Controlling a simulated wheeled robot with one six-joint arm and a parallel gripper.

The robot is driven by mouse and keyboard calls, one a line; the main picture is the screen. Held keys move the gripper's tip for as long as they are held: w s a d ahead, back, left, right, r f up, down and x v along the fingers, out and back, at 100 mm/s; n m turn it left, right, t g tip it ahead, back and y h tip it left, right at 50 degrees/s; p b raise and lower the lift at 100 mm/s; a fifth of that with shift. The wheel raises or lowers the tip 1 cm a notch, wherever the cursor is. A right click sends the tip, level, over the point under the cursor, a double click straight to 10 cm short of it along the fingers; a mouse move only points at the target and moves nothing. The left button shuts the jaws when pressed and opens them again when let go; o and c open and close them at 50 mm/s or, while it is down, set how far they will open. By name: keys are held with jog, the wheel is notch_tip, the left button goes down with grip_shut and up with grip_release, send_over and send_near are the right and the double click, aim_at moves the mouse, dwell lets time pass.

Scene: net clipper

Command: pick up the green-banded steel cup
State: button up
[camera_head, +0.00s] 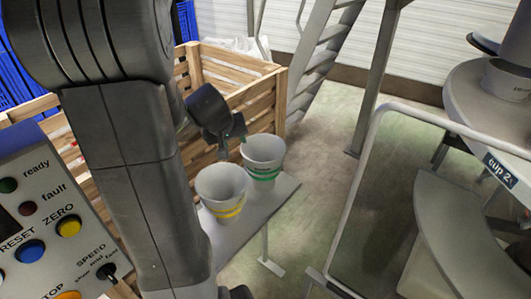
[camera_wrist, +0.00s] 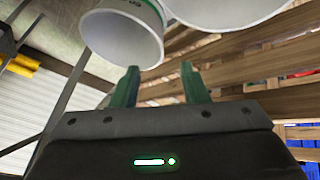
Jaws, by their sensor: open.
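The green-banded steel cup (camera_head: 263,152) stands upright on a narrow grey shelf (camera_head: 240,229), behind and to the right of a yellow-banded cup (camera_head: 221,184). In the wrist view the green-banded cup (camera_wrist: 122,38) is at the upper left, with part of its green band at the picture's top edge. My gripper (camera_head: 231,139) is near the rims of both cups, just left of the green-banded one. In the wrist view its green fingers (camera_wrist: 160,78) are apart with nothing between them. The green-banded cup lies beyond the fingertips, mostly toward the left finger.
A second cup (camera_wrist: 225,8), close beside the first, fills the top of the wrist view. A slatted wooden crate (camera_head: 255,101) stands behind the shelf. A control panel (camera_head: 45,225) is at left. A metal rail frame (camera_head: 352,200) and a round grey table (camera_head: 470,105) are at right.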

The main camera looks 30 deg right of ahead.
aim_at(243, 153)
jog(key=shift+b+x, duration=0.6)
jog(key=shift+x, duration=5.95)
jog(key=shift+w+r, duration=0.1)
jog(key=shift+w, duration=0.05)
grip_shut()
